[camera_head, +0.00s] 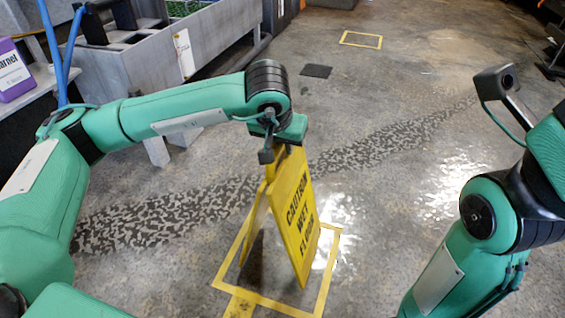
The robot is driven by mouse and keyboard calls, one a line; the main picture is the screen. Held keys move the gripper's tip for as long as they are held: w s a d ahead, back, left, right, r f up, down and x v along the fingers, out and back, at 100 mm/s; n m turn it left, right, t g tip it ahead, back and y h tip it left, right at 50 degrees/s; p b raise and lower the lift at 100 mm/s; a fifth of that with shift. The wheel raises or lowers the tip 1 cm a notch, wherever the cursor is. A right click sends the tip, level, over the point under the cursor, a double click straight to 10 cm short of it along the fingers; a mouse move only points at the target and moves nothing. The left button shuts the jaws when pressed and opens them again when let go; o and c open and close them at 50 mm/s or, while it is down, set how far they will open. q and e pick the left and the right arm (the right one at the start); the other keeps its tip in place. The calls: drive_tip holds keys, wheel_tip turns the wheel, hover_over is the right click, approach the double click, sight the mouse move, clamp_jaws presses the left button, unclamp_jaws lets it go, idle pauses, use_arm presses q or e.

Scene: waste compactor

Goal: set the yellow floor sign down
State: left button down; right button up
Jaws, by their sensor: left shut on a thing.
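The yellow floor sign (297,215) is an A-frame with black "CAUTION WET FLOOR" lettering. It is upright with its two panels spread, over a yellow outlined square (326,268) on the floor. Its lower edge appears at or just above the floor inside the outline; I cannot tell if it touches. My left gripper (282,147) is at the top of the sign and shut on it, its fingers mostly hidden by the wrist. My right arm comes in at the right, apart from the sign, and its fingers are outside the picture.
A grey metal bin (215,35) stands at the upper left, near a purple jug (12,70) on a ledge. A dark square plate (316,71) and a second yellow outline (361,40) lie farther back. A dark patterned strip (390,138) crosses the open, partly shiny floor.

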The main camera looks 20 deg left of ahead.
sight(286, 186)
use_arm(q)
wheel_tip(286, 186, down, 4)
drive_tip(key=shift+f+b, duration=0.1)
drive_tip(key=shift+b, duration=1)
drive_tip(key=c, duration=1.3)
unclamp_jaws()
